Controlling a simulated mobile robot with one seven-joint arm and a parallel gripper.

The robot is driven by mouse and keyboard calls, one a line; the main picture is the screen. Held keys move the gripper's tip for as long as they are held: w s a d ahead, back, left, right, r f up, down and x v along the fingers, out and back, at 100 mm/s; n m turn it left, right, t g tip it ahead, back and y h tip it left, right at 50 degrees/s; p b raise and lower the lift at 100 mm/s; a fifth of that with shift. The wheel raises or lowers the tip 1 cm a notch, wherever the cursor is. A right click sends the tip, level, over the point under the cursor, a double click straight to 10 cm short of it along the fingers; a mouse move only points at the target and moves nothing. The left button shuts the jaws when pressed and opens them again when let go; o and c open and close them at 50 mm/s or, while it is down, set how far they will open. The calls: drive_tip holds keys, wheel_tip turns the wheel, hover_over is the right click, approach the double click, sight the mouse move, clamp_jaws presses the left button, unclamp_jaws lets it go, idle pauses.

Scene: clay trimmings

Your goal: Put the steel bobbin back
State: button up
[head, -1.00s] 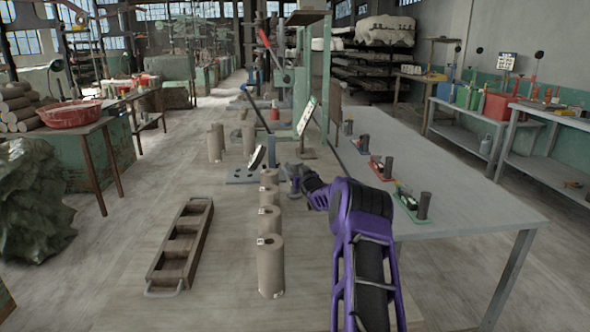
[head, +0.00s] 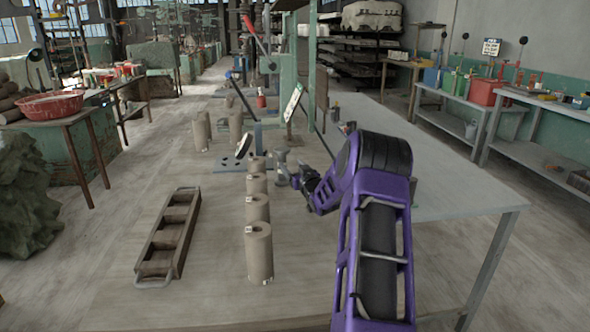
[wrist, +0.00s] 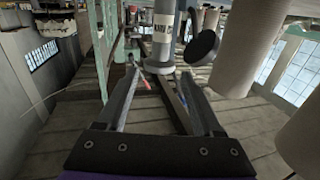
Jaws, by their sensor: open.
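The steel bobbin appears to be the grey flanged cylinder (head: 281,160) on the near table, just right of the row of clay cylinders. In the wrist view a grey cylinder with a white label (wrist: 163,28) and a round flange stands just beyond my fingertips. My gripper (head: 297,179) is beside the bobbin, low over the table, partly hidden behind my arm. In the wrist view my gripper (wrist: 160,75) has its two fingers spread with nothing clasped between them. I cannot tell whether a finger touches the bobbin.
Several clay cylinders (head: 258,252) stand in a row left of my gripper. A wooden divided tray (head: 159,266) lies further left. A slotted base plate (head: 232,165) and a green press frame (head: 301,70) stand behind. The grey table (head: 460,190) has free room on the right.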

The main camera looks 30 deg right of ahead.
drive_tip(key=shift+s+a, duration=0.2)
drive_tip(key=shift+s, duration=0.85)
drive_tip(key=shift+a, duration=0.1)
